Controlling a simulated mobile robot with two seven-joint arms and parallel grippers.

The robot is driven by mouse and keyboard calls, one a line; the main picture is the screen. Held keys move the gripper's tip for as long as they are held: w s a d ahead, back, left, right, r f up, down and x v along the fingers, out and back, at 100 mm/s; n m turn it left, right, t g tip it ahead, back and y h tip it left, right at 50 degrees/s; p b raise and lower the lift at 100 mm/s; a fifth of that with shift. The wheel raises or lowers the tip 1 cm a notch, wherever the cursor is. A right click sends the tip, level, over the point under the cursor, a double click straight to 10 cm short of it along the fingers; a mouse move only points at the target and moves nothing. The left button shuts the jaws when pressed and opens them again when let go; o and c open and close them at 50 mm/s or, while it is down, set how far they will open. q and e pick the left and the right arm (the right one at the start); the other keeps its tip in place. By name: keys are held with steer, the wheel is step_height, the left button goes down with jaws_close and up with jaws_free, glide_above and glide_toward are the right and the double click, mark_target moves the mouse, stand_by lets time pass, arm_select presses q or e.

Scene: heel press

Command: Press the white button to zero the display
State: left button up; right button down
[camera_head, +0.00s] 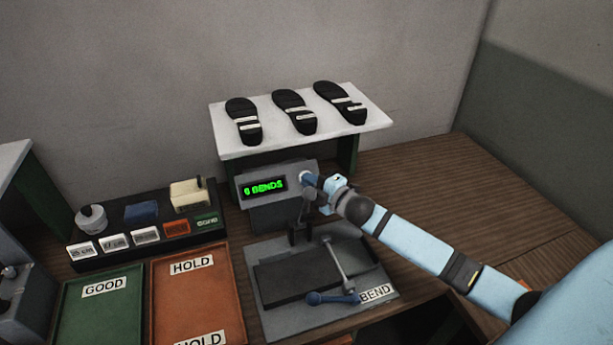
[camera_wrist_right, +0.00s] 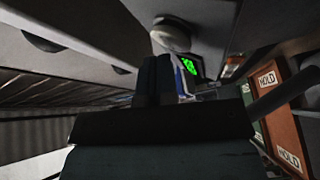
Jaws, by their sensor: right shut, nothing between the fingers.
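The white button (camera_head: 303,175) is on the front of the grey display box (camera_head: 252,205), right of the display (camera_head: 264,186), which shows green text ending in "BENDS"; its first digit is hard to read. My right gripper (camera_head: 312,181) is shut and empty, with its tips right at the button and partly covering it. In the right wrist view the button (camera_wrist_right: 170,36) is a pale round knob just beyond the closed fingertips (camera_wrist_right: 157,60). I cannot tell whether they touch. My left gripper is not in view.
A white shelf (camera_head: 222,143) with three dark sandals stands above the display box. The bend press (camera_head: 285,322) with its blue-handled lever (camera_head: 335,298) lies below my right arm. Green GOOD (camera_head: 105,310) and orange HOLD (camera_head: 196,295) trays and a block rack (camera_head: 122,237) are at left.

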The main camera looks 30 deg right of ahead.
steer(key=shift+s+a+r, duration=0.1)
steer(key=shift+s+r, duration=0.15)
steer(key=shift+s, duration=0.1)
steer(key=s+r, duration=0.1)
steer(key=s, duration=0.1)
steer(key=s+a+r+p, duration=0.1)
steer(key=s+r, duration=0.1)
stand_by(0.4)
steer(key=shift+w, duration=0.1)
stand_by(0.6)
